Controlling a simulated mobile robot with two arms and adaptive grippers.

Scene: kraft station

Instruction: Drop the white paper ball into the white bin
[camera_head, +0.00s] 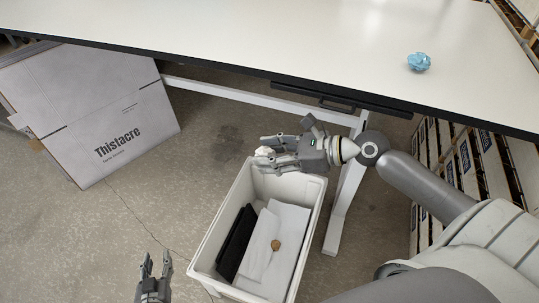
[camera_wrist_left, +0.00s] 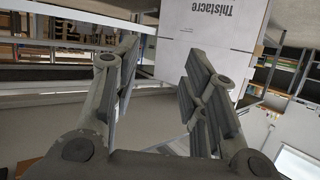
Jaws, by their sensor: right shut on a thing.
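The white bin (camera_head: 219,226) stands on the floor, open at the top. My right gripper (camera_head: 268,154) is over the bin's far edge, fingers pointing left. It is shut on the white paper ball (camera_head: 264,151), of which only a small part shows between the fingers. My left gripper (camera_head: 155,266) is low in the head view, left of the bin and apart from it. The left wrist view shows its two fingers (camera_wrist_left: 158,88) spread wide with nothing between them.
Inside the bin lie a black flat item (camera_head: 236,243), white sheets (camera_head: 287,236) and a small brown piece (camera_head: 276,245). A blue crumpled ball (camera_head: 419,61) is on the white table (camera_head: 270,35). A large carton (camera_head: 95,110) stands left. Crates (camera_head: 490,170) stand right.

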